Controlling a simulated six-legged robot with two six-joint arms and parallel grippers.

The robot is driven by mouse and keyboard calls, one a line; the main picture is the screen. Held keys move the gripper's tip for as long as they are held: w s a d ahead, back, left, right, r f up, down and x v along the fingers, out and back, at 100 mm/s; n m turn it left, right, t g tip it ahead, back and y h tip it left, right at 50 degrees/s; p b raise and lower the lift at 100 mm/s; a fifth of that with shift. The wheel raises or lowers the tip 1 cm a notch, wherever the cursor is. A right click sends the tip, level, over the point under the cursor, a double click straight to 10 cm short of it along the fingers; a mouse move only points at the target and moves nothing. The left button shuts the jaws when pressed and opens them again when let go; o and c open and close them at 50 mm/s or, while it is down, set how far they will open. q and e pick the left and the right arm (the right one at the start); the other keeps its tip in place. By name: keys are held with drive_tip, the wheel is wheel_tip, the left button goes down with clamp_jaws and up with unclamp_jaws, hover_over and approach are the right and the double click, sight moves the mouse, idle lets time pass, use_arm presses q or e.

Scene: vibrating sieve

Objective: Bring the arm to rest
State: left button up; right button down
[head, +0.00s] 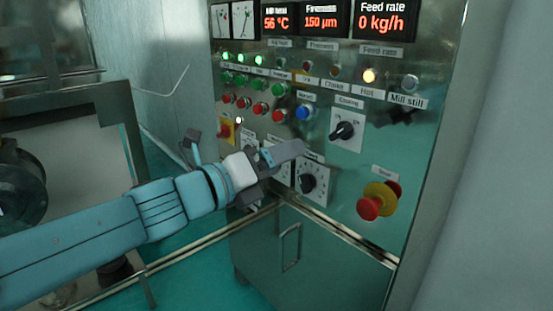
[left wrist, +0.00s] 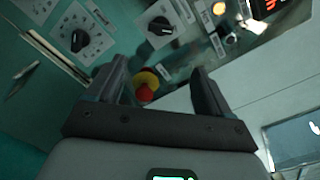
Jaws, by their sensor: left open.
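My left arm reaches in from the left in the head view. Its gripper (head: 283,166) is in front of the control panel (head: 345,180), near the lower row of dials. In the left wrist view the gripper (left wrist: 160,84) has its two dark fingers spread apart, with nothing held between them. A red and yellow stop button (left wrist: 146,86) shows beyond the fingers, partly hidden by the left one. In the head view this stop button (head: 372,204) is to the right of the gripper. I cannot tell whether the gripper touches the panel. My right gripper is not in view.
A black dial (head: 344,130) sits above and right of the gripper, and another dial (head: 310,183) just beside it. Lamps and coloured buttons fill the panel's upper part. A cabinet door with a handle (head: 291,246) is below. A dark round machine part (head: 20,190) stands far left.

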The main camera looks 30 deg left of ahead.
use_arm(q)
drive_tip(key=shift+f, duration=0.1)
drive_tip(key=w+d+f+n+g, duration=0.2)
drive_tip(key=w+d+f+g, duration=0.1)
drive_tip(key=f, duration=1)
drive_tip(key=w+d+f+n+g, duration=0.2)
drive_tip(key=w+f+g, duration=0.1)
drive_tip(key=f, duration=1)
drive_tip(key=s+d+f+n+g, duration=0.2)
drive_tip(key=s+d+f+n, duration=0.15)
drive_tip(key=f, duration=0.65)
drive_tip(key=s+d+f+n+g, duration=0.2)
drive_tip(key=s+f+n, duration=0.15)
drive_tip(key=f, duration=0.55)
drive_tip(key=s+d+f+n+g+y, duration=0.1)
drive_tip(key=s+f+n+g, duration=0.2)
drive_tip(key=s+f+n, duration=0.6)
drive_tip(key=s+f+n+g+y, duration=0.1)
drive_tip(key=s+f+n+g, duration=0.4)
drive_tip(key=s+n, duration=0.7)
wheel_tip(320, 180, up, 27)
drive_tip(key=n+t+p, duration=0.1)
drive_tip(key=p, duration=2.7)
drive_tip(key=shift+w+d, duration=0.3)
drive_tip(key=shift+w, duration=0.15)
